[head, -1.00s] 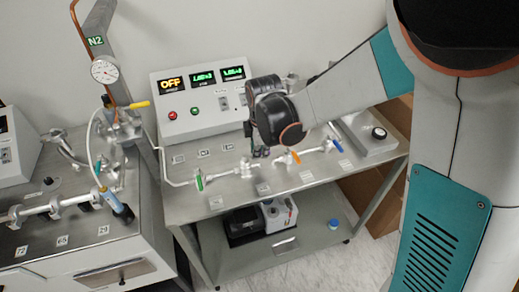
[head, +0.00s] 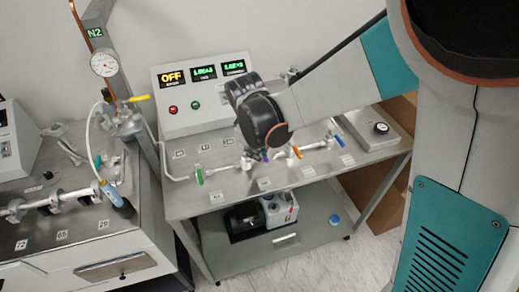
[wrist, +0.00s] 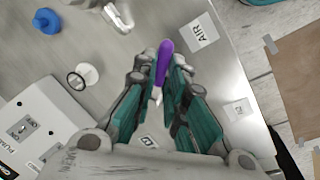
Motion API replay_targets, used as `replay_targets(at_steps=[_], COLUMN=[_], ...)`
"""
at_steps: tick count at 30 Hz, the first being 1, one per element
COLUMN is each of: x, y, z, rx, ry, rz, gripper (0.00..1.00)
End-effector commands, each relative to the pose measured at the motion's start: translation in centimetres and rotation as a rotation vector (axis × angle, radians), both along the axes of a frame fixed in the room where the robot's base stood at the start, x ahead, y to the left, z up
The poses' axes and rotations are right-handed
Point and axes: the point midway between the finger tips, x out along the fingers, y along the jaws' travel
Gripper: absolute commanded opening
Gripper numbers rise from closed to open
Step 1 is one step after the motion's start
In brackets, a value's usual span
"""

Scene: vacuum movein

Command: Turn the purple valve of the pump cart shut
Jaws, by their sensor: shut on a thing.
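The pump cart (head: 224,183) stands in the middle of the head view, with a pipe line along its top. The purple valve handle (wrist: 164,62) is in the upper middle of the wrist view, between the tips of my gripper (wrist: 160,76). The gripper's teal-lined fingers are shut on the handle from both sides. In the head view only a small purple bit (head: 265,156) shows below my dark wrist, which hides most of the valve and my fingers.
On the same pipe line are a green handle (head: 199,177) to the left, and an orange handle (head: 297,152) and a blue handle (head: 338,144) to the right. A control box (head: 180,120) with displays stands behind. Another bench (head: 65,250) is at left.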

Motion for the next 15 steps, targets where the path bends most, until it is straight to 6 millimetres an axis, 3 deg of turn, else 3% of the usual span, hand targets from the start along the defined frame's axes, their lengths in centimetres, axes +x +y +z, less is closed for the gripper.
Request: replay_targets(at_steps=[15], x=[-1.3], y=[1.8], z=[0.0], rx=[0.0], ry=[0.0], rz=[-0.469], gripper=[0.0])
